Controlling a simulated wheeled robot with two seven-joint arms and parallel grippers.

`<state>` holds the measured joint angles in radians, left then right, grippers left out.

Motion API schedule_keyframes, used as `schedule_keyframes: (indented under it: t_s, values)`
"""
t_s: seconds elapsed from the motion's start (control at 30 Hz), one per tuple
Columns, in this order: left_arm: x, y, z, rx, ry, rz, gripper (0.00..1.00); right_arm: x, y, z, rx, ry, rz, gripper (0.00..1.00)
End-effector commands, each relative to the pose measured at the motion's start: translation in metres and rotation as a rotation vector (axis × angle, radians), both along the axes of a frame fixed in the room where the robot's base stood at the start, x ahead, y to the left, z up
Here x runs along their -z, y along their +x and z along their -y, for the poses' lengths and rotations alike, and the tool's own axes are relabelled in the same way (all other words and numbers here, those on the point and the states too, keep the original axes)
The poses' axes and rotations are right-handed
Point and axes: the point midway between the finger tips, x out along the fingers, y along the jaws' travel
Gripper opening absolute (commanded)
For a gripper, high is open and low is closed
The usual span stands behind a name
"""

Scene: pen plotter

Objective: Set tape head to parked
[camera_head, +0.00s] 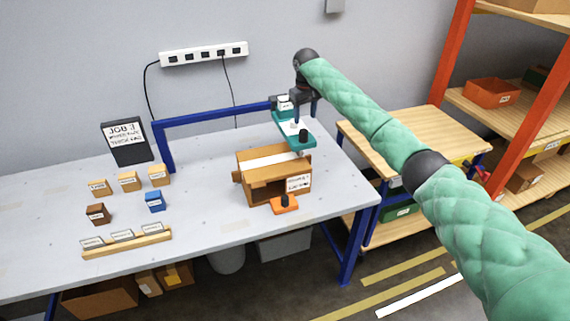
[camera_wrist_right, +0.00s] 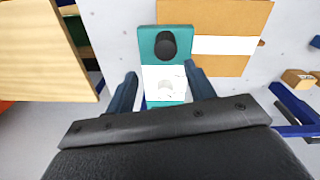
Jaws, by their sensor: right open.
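The teal tape head (camera_head: 291,122) with a black knob sits at the right end of the blue frame (camera_head: 215,112), at the back right of the brown box (camera_head: 262,178). It also shows in the right wrist view (camera_wrist_right: 147,35), with its knob and a white label. My right gripper (camera_head: 290,100) is over the back end of the tape head. In the right wrist view my right gripper (camera_wrist_right: 162,85) is open, its fingers on either side of the white label. Whether they touch the head I cannot tell. My left gripper is not in view.
An orange piece with a black knob (camera_head: 284,207) stands in front of the box. Small blocks (camera_head: 129,181), a card rack (camera_head: 127,243) and a dark sign (camera_head: 127,142) are on the left of the table. Wooden shelving (camera_head: 410,140) stands right of the table.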

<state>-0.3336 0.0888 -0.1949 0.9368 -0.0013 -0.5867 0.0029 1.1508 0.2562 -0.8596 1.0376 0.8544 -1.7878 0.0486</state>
Motion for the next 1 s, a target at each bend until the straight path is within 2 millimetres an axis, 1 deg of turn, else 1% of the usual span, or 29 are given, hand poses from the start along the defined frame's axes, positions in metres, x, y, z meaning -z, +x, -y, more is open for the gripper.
schedule_keyframes:
  t_s: [0.2,0.3,0.37,0.47,0.57,0.8,1.0]
  values:
    - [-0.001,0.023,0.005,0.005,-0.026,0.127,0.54,0.001,-0.008,-0.004,0.003,0.027,-0.046,0.54]
    - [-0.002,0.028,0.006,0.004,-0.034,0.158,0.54,0.002,-0.009,-0.003,0.006,0.024,-0.05,0.54]
    - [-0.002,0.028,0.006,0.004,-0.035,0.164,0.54,0.003,-0.009,-0.003,0.008,0.023,-0.051,0.54]
    - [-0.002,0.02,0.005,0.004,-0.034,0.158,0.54,0.008,-0.009,-0.003,0.01,0.022,-0.052,0.54]
    - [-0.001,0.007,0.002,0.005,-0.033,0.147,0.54,0.019,-0.009,-0.003,0.01,0.022,-0.052,0.54]
    - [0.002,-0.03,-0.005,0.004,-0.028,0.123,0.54,0.051,-0.009,-0.003,0.009,0.021,-0.05,0.54]
    - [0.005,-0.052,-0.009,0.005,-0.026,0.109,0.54,0.071,-0.01,-0.003,0.009,0.021,-0.051,0.54]
